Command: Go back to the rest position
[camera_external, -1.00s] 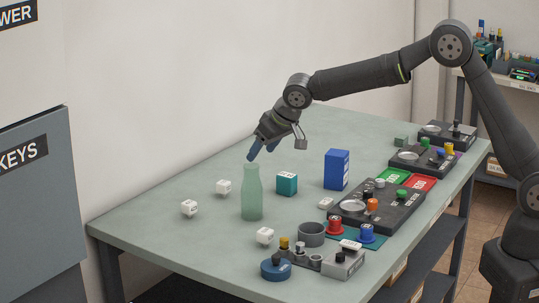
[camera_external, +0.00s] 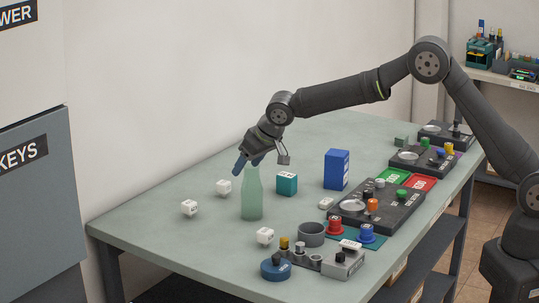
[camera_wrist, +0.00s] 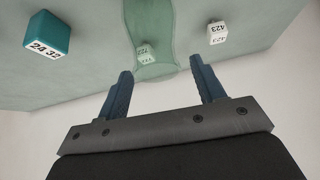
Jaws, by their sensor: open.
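My gripper (camera_external: 248,163) is open and empty. It hangs above the far left part of the table (camera_external: 150,222), near the top of a pale green translucent bottle (camera_external: 252,196). Its two blue fingers also show in the wrist view (camera_wrist: 162,88), spread apart. The bottle stands upright, and in the wrist view it (camera_wrist: 150,30) is just beyond the fingers. I cannot tell whether a finger touches the bottle.
A teal cube (camera_external: 287,184), a blue box (camera_external: 337,169) and white cubes (camera_external: 223,187) stand around the bottle. Black panels (camera_external: 378,207) with knobs line the right edge. A grey cup (camera_external: 311,234) is at the front. The wall is close behind the gripper.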

